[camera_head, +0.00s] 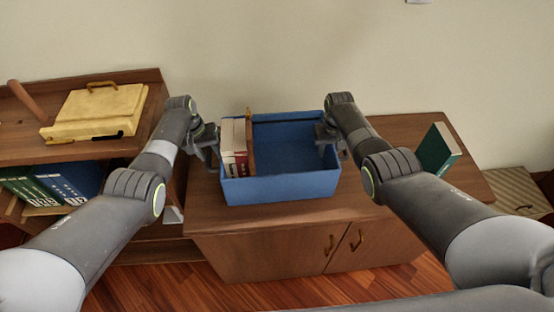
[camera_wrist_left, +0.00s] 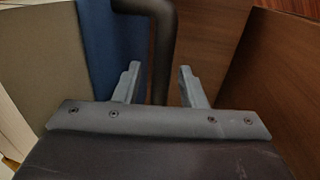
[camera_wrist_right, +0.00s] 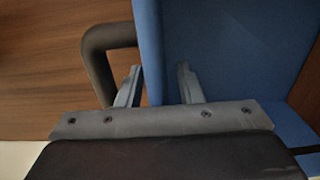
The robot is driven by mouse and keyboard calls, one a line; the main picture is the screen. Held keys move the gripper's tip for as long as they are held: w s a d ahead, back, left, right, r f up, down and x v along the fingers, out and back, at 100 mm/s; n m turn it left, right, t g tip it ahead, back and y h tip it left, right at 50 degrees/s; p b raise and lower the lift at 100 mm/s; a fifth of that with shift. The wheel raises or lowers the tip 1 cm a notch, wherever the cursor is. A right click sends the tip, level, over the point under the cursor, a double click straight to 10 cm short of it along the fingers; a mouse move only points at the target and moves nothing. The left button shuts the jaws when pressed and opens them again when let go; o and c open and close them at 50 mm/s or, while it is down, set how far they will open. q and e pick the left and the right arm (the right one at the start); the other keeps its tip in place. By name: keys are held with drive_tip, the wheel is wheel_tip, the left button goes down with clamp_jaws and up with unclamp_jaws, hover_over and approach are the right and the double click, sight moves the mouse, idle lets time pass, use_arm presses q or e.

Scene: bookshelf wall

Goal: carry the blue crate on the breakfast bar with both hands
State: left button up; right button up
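The blue crate (camera_head: 285,190) sits on a wooden cabinet top, with books (camera_head: 234,145) standing in its left part and the rest of its floor bare. My left gripper (camera_head: 212,152) is at the crate's left side. In the left wrist view its fingers (camera_wrist_left: 159,86) are apart, with a dark handle (camera_wrist_left: 162,45) between them and the blue wall to the left. My right gripper (camera_head: 326,142) is at the right side. In the right wrist view its fingers (camera_wrist_right: 158,88) are apart around the blue wall's edge (camera_wrist_right: 150,45), and the dark handle (camera_wrist_right: 95,60) is left of them.
The cabinet top (camera_head: 400,130) is bare right of the crate, up to a green book (camera_head: 437,150). A wooden shelf at left holds a yellow case (camera_head: 95,110) and blue and green binders (camera_head: 70,182). A wall stands behind.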

use_arm(q)
clamp_jaws()
use_arm(e)
clamp_jaws()
idle(0.9)
use_arm(q)
drive_tip(key=shift+w+r, duration=0.15)
drive_tip(key=shift+r, duration=0.05)
use_arm(e)
drive_tip(key=shift+w+r, duration=0.1)
drive_tip(key=shift+r, duration=0.1)
drive_tip(key=shift+w, duration=0.1)
